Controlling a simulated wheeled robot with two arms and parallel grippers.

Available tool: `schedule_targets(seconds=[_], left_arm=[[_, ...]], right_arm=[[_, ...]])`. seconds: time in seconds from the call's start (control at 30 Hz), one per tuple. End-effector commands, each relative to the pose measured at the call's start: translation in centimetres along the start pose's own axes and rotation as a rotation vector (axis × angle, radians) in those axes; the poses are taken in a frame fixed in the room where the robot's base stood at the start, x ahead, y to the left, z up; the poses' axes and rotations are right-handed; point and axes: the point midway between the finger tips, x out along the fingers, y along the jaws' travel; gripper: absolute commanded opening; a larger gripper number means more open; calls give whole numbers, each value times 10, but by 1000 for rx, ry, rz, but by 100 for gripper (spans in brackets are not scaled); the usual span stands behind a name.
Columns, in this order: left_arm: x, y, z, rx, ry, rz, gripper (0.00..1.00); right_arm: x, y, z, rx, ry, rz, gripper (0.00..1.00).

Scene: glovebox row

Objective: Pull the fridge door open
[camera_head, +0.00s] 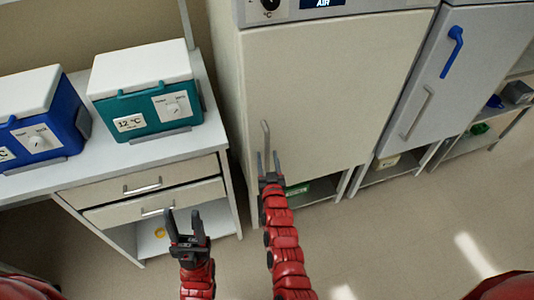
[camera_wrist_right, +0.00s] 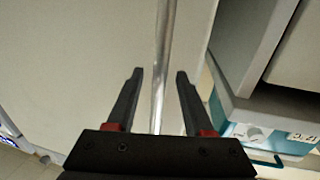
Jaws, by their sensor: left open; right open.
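The fridge door (camera_head: 320,90) is a large cream panel below a control strip with a dial and an "AIR" display. It looks closed. Its upright metal handle (camera_head: 265,134) is near the door's left edge and also shows in the right wrist view (camera_wrist_right: 163,60). My right gripper (camera_head: 268,156) is open at the handle's lower part. In the right wrist view the handle bar runs between the two open fingers (camera_wrist_right: 158,75), with a gap on both sides. My left gripper (camera_head: 183,214) is open and empty, in front of the drawers.
A counter with drawers (camera_head: 150,185) stands left of the fridge, carrying a teal cool box (camera_head: 145,105) and a blue one (camera_head: 40,135). A grey cabinet (camera_head: 465,70) with a blue handle (camera_head: 452,52) stands at right. The floor (camera_head: 400,235) in front is clear.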

Motion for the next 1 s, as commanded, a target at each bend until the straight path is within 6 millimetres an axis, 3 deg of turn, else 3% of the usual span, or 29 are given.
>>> schedule_targets(seconds=[0.2,0.5,0.8,1.0], left_arm=[[2,0,0,0,0,0,50],[2,0,0,0,0,0,50],[2,0,0,0,0,0,50],[2,0,0,0,0,0,50]], right_arm=[[14,1,-2,-1,3,1,52],[16,1,-1,-1,3,1,52],[15,1,-1,-1,3,1,0],[15,1,-1,-1,3,1,0]])
